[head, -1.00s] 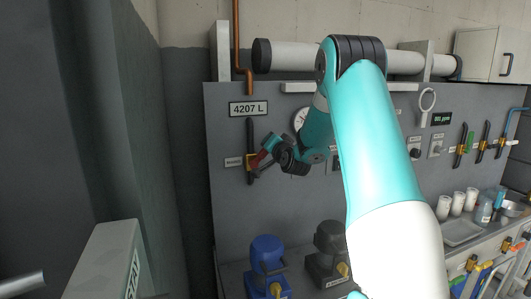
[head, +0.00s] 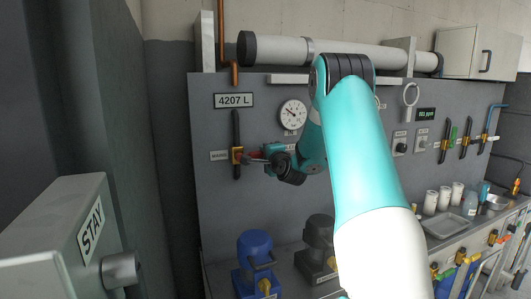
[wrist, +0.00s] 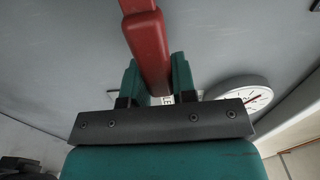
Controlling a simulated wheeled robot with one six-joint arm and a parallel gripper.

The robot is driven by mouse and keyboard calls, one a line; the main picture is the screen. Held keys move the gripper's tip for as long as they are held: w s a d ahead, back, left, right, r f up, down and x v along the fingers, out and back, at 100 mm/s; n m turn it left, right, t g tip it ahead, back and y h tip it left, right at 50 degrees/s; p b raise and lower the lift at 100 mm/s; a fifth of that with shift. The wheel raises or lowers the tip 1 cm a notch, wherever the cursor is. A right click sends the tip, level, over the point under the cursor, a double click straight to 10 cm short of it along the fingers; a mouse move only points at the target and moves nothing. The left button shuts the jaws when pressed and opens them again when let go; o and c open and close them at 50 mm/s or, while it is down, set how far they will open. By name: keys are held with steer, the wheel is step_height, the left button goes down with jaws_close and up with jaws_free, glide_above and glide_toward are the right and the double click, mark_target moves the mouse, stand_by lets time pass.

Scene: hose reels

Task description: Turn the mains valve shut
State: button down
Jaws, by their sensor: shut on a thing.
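The mains valve (head: 237,156) is a brass body on a vertical black pipe on the grey panel, beside a small label (head: 219,155) at its left. Its red lever (head: 254,160) points right, about level and across the pipe. In the wrist view the red lever (wrist: 150,50) runs down between the two teal fingers. My gripper (head: 267,155) is shut on the lever's outer end; it also shows in the wrist view (wrist: 155,80). The fingers partly hide the lever's end.
A sign reading 4207 L (head: 234,101) and a round gauge (head: 293,114) are above the valve. A blue pump (head: 257,262) and a dark pump (head: 318,246) stand below. A grey box marked STAY (head: 90,228) is at the lower left.

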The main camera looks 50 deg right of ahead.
steer(key=shift+f+m, duration=0.35)
steer(key=shift+m, duration=0.05)
steer(key=c, duration=0.9)
jaws_free()
steer(key=shift+b+v, duration=4.1)
steer(key=shift+v, duration=4.6)
